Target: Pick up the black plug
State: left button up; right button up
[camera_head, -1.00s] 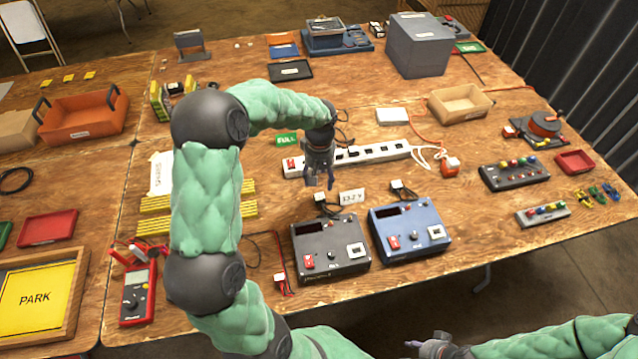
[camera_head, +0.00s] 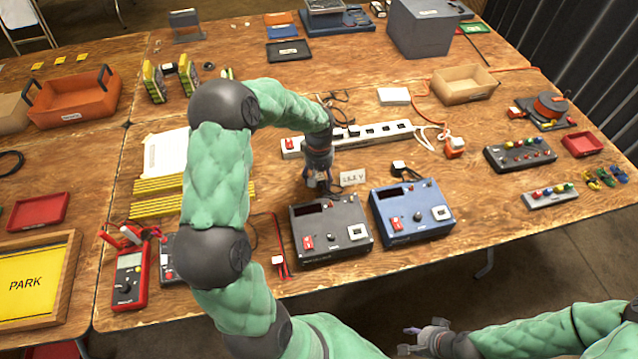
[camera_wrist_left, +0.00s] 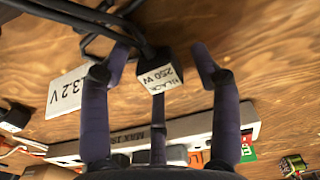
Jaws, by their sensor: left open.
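The black plug (camera_wrist_left: 157,77), a dark block with a white label reading "BLACK 250 W", shows in the left wrist view with a black cord from its far end. My left gripper (camera_wrist_left: 160,62) is open, with one finger on each side of the plug and a third finger below it in the picture. I see gaps beside the plug. In the head view the left gripper (camera_head: 318,184) points down just behind the grey box (camera_head: 331,228) and hides the plug. My right gripper (camera_head: 422,340) is at the bottom edge, away from the table objects; its jaw state is unclear.
A white power strip (camera_head: 382,132) lies behind the left gripper. A blue box (camera_head: 412,212) and another cord plug (camera_head: 400,168) are to the right. Black cords loop near the gripper.

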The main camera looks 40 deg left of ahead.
pick_arm(q)
jog(key=shift+f, duration=0.1)
grip_shut()
dwell(0.4)
